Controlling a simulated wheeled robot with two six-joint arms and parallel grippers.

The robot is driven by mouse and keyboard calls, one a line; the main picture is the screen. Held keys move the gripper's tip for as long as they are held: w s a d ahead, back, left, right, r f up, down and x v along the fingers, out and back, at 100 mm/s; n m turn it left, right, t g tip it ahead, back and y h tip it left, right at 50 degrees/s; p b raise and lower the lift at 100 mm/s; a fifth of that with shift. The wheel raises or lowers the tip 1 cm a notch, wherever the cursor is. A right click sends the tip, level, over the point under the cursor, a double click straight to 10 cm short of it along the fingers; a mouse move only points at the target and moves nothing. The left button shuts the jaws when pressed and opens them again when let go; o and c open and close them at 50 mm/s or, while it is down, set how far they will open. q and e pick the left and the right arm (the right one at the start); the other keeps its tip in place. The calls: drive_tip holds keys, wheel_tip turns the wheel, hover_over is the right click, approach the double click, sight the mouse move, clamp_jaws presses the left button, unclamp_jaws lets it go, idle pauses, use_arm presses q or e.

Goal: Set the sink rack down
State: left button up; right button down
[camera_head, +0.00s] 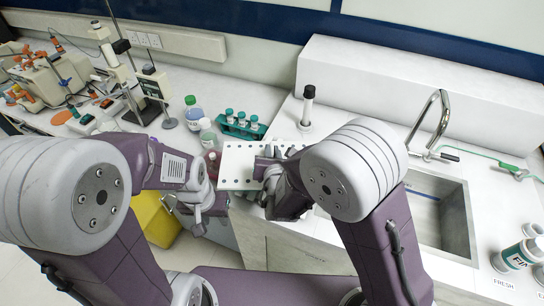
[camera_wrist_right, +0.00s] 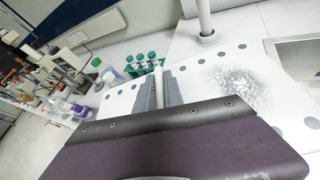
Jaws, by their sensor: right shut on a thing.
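The sink rack is a white panel with rows of grey-green dots (camera_head: 236,168). In the head view it lies near the counter's front edge, left of the sink, partly hidden by my right arm. My right gripper (camera_head: 272,172) is shut on the rack; its fingers also show against the panel in the right wrist view (camera_wrist_right: 157,92). I cannot tell whether the rack touches the counter. The rack fills much of the right wrist view (camera_wrist_right: 235,75). My left gripper (camera_head: 197,218) hangs in front of the counter, apart from the rack; its jaw opening is unclear.
A teal tube rack (camera_head: 242,129) and several bottles (camera_head: 194,113) stand just behind the rack. A white post with a black top (camera_head: 306,108) stands behind it. The sink (camera_head: 440,215) and tap (camera_head: 436,125) are right. A yellow bin (camera_head: 155,218) is below left.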

wheel_tip(320, 180, down, 4)
drive_tip(key=shift+r, duration=0.15)
drive_tip(key=shift+w, duration=0.1)
drive_tip(key=shift+f, duration=0.25)
drive_tip(key=shift+f+b, duration=0.1)
drive_tip(key=shift+b, duration=0.2)
drive_tip(key=c, duration=1.5)
unclamp_jaws()
drive_tip(key=shift+o, duration=0.2)
